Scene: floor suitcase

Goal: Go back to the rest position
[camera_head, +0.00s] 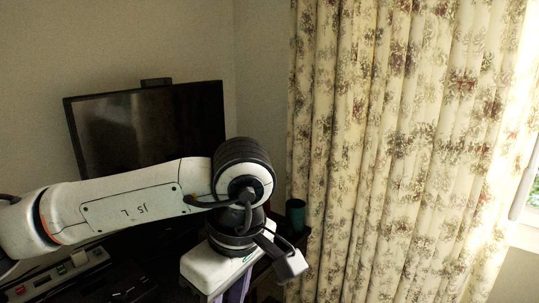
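My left arm (130,203) reaches in from the left, and its wrist bends down near the middle of the picture. My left gripper (232,292) hangs below the wrist at the bottom edge. Its white body shows, but the fingers are mostly hidden or cut off, so I cannot tell whether it is open or holds anything. My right arm and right gripper are not in view.
A black television (150,125) stands behind my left arm on a dark stand. A dark green cylinder (295,214) stands right of the wrist. A grey device (60,275) with buttons lies lower left. A floral curtain (410,140) hangs on the right beside a bright window.

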